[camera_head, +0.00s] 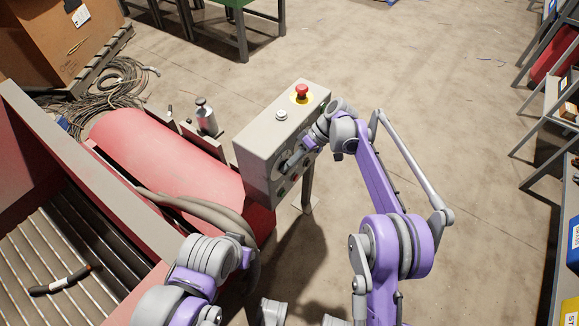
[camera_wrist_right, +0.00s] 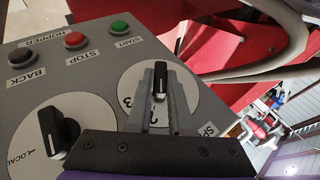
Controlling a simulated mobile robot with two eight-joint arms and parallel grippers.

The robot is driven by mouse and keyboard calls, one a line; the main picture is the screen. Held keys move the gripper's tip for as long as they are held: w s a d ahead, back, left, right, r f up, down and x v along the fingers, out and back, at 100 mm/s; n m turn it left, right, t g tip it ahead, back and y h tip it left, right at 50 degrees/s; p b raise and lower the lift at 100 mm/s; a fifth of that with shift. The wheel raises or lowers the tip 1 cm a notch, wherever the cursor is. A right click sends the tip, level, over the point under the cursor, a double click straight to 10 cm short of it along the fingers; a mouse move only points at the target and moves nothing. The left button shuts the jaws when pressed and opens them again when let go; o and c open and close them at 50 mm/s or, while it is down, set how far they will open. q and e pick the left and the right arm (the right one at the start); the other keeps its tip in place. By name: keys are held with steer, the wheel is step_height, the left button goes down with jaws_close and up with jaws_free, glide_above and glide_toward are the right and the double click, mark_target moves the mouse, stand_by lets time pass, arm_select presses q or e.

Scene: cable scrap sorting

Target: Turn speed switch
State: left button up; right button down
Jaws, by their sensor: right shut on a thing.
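The grey control box (camera_head: 262,142) stands on a post in the middle of the head view. In the right wrist view, the speed switch (camera_wrist_right: 160,80) is a black knob with a white pointer line on a round white numbered dial (camera_wrist_right: 185,108). Its label is partly hidden by my right gripper. My right gripper (camera_wrist_right: 160,88) is shut on the speed switch, a finger on each side. In the head view, my right gripper (camera_head: 290,162) reaches the front face of the box. My left arm shows at the bottom; its gripper is not visible.
A second black knob (camera_wrist_right: 54,130), marked LOCAL, sits left of the dial. BACK, red STOP (camera_wrist_right: 75,40) and green START (camera_wrist_right: 119,27) buttons line the panel. A red emergency stop (camera_head: 301,92) tops the box.

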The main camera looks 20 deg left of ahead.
arm_select(q)
steer(key=shift+w+f+b, duration=0.1)
steer(key=shift+f+b, duration=0.75)
steer(key=shift+f, duration=0.35)
arm_select(e)
steer(key=shift+w+f+m+g+y, duration=0.15)
steer(key=shift+m+g+y, duration=0.2)
steer(key=shift+g, duration=0.55)
steer(key=c, duration=0.8)
jaws_free()
